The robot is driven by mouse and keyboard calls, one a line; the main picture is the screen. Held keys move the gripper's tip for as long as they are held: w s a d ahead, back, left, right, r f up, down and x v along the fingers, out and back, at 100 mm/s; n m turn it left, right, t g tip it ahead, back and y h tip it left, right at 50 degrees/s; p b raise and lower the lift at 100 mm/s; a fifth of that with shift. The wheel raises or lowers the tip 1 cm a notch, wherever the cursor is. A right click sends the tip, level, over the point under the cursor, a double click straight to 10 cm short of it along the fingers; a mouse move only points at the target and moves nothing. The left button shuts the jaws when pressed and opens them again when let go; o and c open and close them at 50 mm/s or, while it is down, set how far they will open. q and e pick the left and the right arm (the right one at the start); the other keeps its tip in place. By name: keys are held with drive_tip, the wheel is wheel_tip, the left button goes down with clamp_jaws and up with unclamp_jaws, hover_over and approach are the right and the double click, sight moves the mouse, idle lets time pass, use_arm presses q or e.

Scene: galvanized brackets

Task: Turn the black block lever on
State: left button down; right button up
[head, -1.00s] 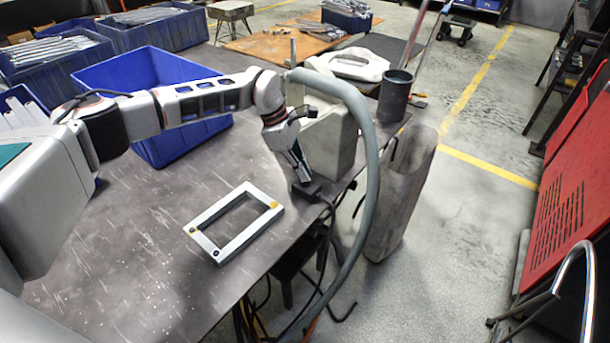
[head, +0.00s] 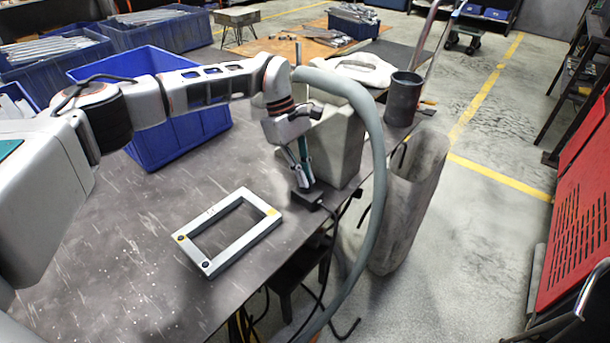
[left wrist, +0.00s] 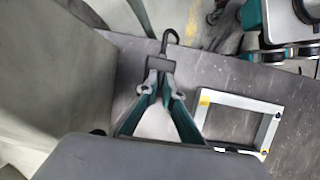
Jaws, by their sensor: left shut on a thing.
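The small black block (head: 309,198) sits at the table's edge, with a dark cable running from it. In the left wrist view the block (left wrist: 164,63) lies just beyond my fingertips, with a dark hooked piece at its far end. My left gripper (head: 304,186) reaches down to the block from above, its fingertips at the block's near end. It is shut on the block; the contact itself is partly hidden by the fingers. In the left wrist view the gripper (left wrist: 160,76) has its fingers converging at the block. I cannot make out a separate lever or its position.
A pale rectangular frame (head: 222,250) lies on the table (head: 130,250) near the block. A large grey container (head: 338,150) stands close behind my gripper. A thick grey hose (head: 378,190) arches past it over the edge. A blue bin (head: 185,140) stands further left.

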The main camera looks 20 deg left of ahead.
use_arm(q)
drive_tip(key=c, duration=2.2)
unclamp_jaws()
drive_tip(key=v, duration=1.2)
drive_tip(key=shift+f, duration=0.1)
